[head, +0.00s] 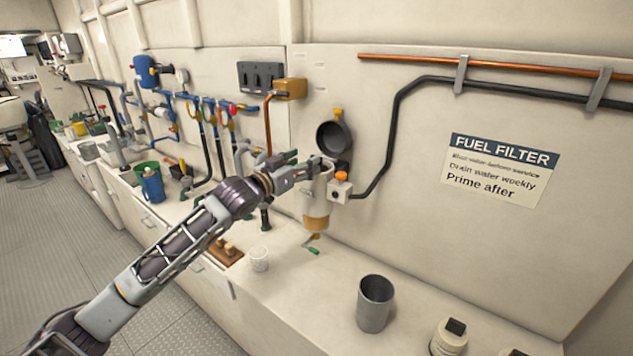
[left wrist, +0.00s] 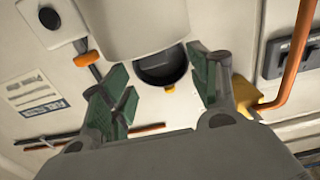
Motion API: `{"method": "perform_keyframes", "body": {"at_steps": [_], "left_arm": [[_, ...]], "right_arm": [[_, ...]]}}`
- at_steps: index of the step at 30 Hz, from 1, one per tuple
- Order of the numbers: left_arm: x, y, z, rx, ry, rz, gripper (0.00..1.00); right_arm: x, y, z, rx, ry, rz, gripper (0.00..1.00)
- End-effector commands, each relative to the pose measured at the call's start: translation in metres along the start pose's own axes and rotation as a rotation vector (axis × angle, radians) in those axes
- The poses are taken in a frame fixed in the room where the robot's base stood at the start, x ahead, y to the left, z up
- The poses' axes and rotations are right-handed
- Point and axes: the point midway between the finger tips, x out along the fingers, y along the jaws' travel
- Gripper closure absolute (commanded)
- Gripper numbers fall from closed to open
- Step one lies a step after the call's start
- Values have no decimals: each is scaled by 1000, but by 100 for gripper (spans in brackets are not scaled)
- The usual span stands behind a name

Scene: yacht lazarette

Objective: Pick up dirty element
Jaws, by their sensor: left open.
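The pale filter housing (head: 315,205) with an amber lower part is mounted on the wall in the head view. Its dark round lid (head: 333,136) is swung up; a dark round part with a yellow tab (left wrist: 160,68) shows in the left wrist view. I cannot make out a dirty element; the inside of the housing is hidden. My left gripper (head: 312,168) is at the housing's top. In the left wrist view its green-padded fingers (left wrist: 165,95) are apart, with a large pale cylinder (left wrist: 130,25) beyond them. Nothing is seen clamped. My right gripper is not in view.
A grey metal cup (head: 375,303) and a small white ribbed cylinder (head: 259,260) stand on the bench. A wooden tray (head: 226,257) lies left of them. A black hose (head: 391,130) and copper pipe (head: 500,66) run along the wall.

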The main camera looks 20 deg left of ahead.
Motion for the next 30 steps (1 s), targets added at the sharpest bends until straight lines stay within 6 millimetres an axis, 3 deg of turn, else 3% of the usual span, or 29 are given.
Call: {"method": "perform_keyframes", "body": {"at_steps": [14, 30], "left_arm": [[5, 2, 0, 0, 0, 1, 39], [49, 8, -2, 0, 1, 1, 39]], "right_arm": [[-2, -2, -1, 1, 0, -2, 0], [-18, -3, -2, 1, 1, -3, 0]]}}
